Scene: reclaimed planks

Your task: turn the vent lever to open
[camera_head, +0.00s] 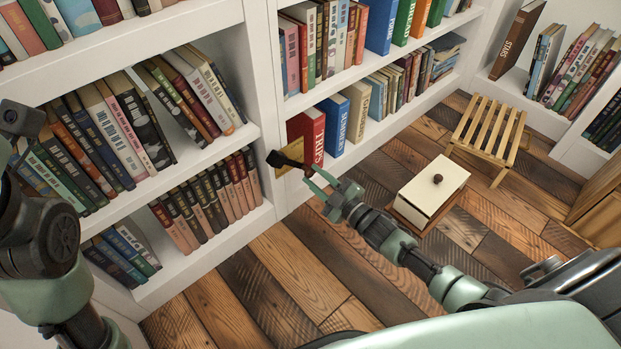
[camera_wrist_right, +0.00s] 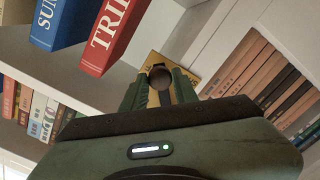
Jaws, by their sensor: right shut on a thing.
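The vent lever (camera_head: 290,160) is a dark handle in front of a brass-yellow plate (camera_head: 285,171) on the white bookcase upright. My right gripper (camera_head: 314,177) is shut on the lever's near end, its green fingers on either side. In the right wrist view the lever shows as a dark round end (camera_wrist_right: 160,76) between the fingers (camera_wrist_right: 159,92), with the yellow plate (camera_wrist_right: 151,63) behind it. The lever hides part of the plate, and its lettering is not readable. Parts of my left arm show at the left edge of the head view, but its gripper does not.
White bookcases (camera_head: 262,90) full of books stand close around the lever. A red book (camera_head: 306,135) is just right of it. A cream box with a dark knob (camera_head: 432,187) and a slatted wooden stool (camera_head: 487,125) stand on the plank floor. Bare floor (camera_head: 270,285) lies in front.

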